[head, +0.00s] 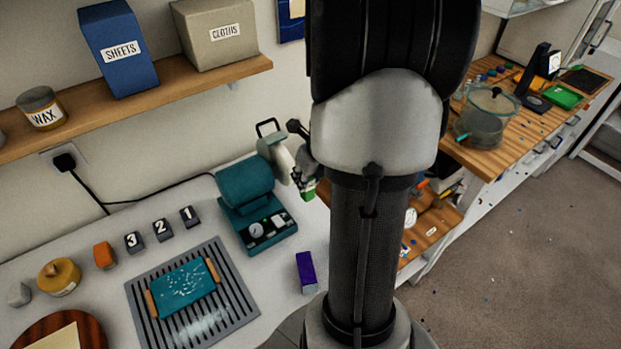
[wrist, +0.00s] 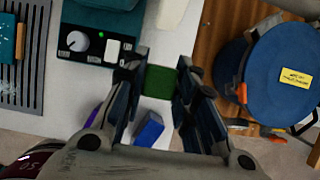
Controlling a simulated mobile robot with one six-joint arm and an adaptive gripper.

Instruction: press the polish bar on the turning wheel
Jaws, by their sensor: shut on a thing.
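My gripper (wrist: 160,80) is shut on a green bar (wrist: 158,83), which sits between its fingertips. In the head view the green bar (head: 308,190) shows small beside my arm, just right of the buffing machine. The teal buffing machine (head: 245,185) stands at the back of the white bench, with a dial and switch on its front. Its pale wheel (head: 279,158) is on the right side, and a pale part of it shows at the top of the wrist view (wrist: 172,12). The bar looks apart from the wheel. I cannot tell whether the wheel turns.
A blue-purple block (head: 306,272) lies on the bench near its right edge. A slatted grey mat (head: 240,300) with a teal tray (head: 184,287) lies left. Numbered blocks (head: 162,230) stand behind it. A wooden workbench (head: 480,155) and a blue round stool-like thing (wrist: 285,75) are at right.

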